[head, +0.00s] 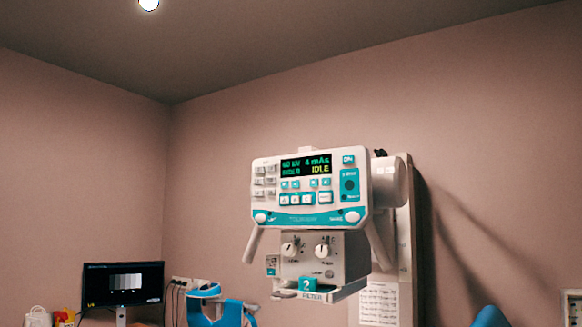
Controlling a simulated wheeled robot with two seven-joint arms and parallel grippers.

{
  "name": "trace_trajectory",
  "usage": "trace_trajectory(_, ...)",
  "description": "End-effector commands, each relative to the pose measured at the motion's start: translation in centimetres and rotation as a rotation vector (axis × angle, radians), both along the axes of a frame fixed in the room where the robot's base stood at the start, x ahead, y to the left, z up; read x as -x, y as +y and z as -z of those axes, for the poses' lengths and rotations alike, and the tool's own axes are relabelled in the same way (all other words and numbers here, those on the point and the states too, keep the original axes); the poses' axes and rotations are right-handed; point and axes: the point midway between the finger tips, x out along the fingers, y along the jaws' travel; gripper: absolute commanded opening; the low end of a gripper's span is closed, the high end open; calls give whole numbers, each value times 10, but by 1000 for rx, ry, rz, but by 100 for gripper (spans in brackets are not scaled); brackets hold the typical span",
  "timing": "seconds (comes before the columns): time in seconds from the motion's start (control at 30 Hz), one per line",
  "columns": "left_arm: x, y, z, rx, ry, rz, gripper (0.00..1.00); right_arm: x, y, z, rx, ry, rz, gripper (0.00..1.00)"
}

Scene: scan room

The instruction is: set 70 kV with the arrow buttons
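The control panel (345,211) is the white and teal front of an X-ray tube head, at the centre of the head view. Its dark display (306,165) reads 60 kV and 4 mAs, with a side line below and IDLE in yellow. Under the display sit small teal buttons: a left pair (290,184) below the kV figure and a right pair (320,183) below the mAs figure. Their arrow marks are too small to read. Neither of my grippers can be made out, and nothing touches the panel.
Larger buttons (296,199) lie below the small ones. A grey collimator box (336,262) with two knobs hangs under the panel, between slanted handles. A monitor (122,284) stands at lower left. Blue shapes (230,313) at the bottom edge are unclear. The space before the panel looks clear.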

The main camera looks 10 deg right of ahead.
Motion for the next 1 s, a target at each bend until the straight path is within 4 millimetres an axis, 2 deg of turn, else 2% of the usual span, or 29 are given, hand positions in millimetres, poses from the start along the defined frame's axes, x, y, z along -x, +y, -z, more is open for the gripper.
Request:
trace_trajectory(0.27,0,0,0,0,0,0,0,0,0,0,0,0,0,36)
trace_trajectory(0.7,0,0,0,0,0,0,0,0,0,0,0,0,0,1)
trace_trajectory(1.0,0,0,0,0,0,0,0,0,0,0,0,0,0,0)
